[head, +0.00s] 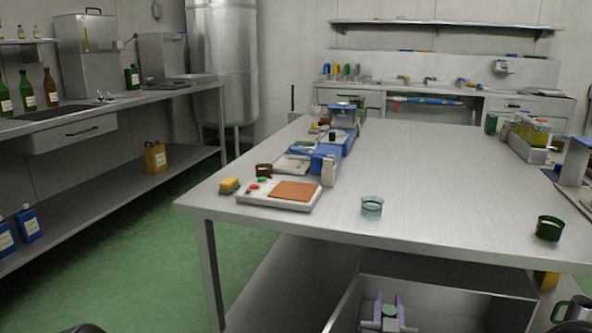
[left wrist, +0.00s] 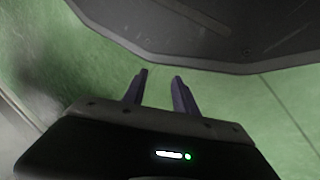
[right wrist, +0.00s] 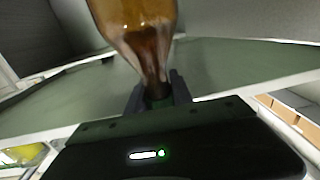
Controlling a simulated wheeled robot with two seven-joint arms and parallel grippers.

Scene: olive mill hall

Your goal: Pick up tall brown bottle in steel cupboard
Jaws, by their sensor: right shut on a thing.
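The tall brown bottle (right wrist: 143,30) shows large in the right wrist view, its neck between the fingers of my right gripper (right wrist: 158,88). That gripper is shut on the neck. In the head view my right gripper (head: 389,313) is low at the front of the open steel cupboard (head: 455,278) under the table, with a greenish cap between its fingers; the bottle's body is hidden there. Whether the bottle touches the cupboard floor cannot be told. My left gripper (left wrist: 160,80) is open and empty above the green floor.
The steel table (head: 430,190) stands above the cupboard, its front edge close over my right gripper. A glass jar (head: 372,206) and a dark green cup (head: 549,228) stand near that edge. A metal jug (head: 574,310) is at the lower right. Another brown bottle (head: 51,88) stands on the left counter.

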